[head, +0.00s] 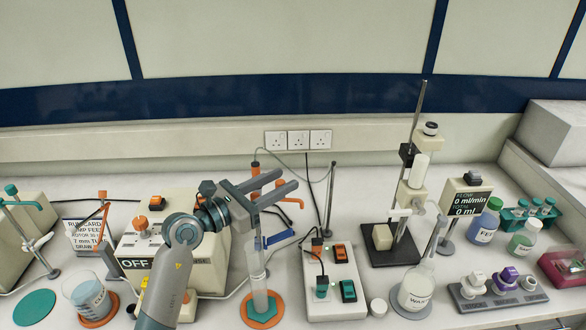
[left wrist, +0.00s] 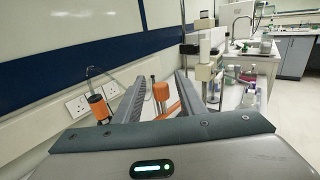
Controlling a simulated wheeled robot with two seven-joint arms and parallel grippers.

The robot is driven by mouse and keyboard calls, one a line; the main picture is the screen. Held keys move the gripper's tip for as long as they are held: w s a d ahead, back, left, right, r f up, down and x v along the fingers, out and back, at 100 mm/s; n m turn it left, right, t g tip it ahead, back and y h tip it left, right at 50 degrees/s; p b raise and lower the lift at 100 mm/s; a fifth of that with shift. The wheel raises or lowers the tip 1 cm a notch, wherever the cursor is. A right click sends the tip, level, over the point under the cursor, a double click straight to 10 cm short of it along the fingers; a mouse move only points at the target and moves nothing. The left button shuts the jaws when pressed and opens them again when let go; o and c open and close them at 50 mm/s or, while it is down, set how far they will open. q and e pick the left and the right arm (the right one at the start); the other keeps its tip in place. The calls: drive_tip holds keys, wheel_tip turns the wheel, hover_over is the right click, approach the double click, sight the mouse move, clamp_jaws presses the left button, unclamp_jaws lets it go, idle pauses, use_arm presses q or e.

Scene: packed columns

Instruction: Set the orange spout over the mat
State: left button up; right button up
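An orange spout (head: 291,201) stands at the middle back, its arm pointing right; in the left wrist view its orange post (left wrist: 161,93) shows between the fingers, beyond them. Another orange spout (head: 102,198) stands at the left. A round orange mat with a teal centre (head: 278,313) lies under a tall clear column (head: 257,275). An orange mat (head: 111,311) lies under a labelled beaker, and a bare teal mat (head: 35,308) lies far left. My left gripper (head: 286,188) is open and empty, at the middle spout. Whether it touches the spout is unclear. My right gripper is not in view.
A pump marked OFF (head: 136,263) stands left of the column. A white switch box (head: 337,300) is right of it. An orange-capped probe (head: 255,167) with a cable is close to my fingers. A clamp stand (head: 417,130) and several bottles fill the right.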

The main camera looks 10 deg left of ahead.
use_arm(q)
drive_tip(key=p+x, duration=0.1)
drive_tip(key=x, duration=0.3)
drive_tip(key=shift+w+d, duration=0.15)
drive_tip(key=shift+w, duration=0.05)
drive_tip(key=shift+c, duration=0.6)
clamp_jaws()
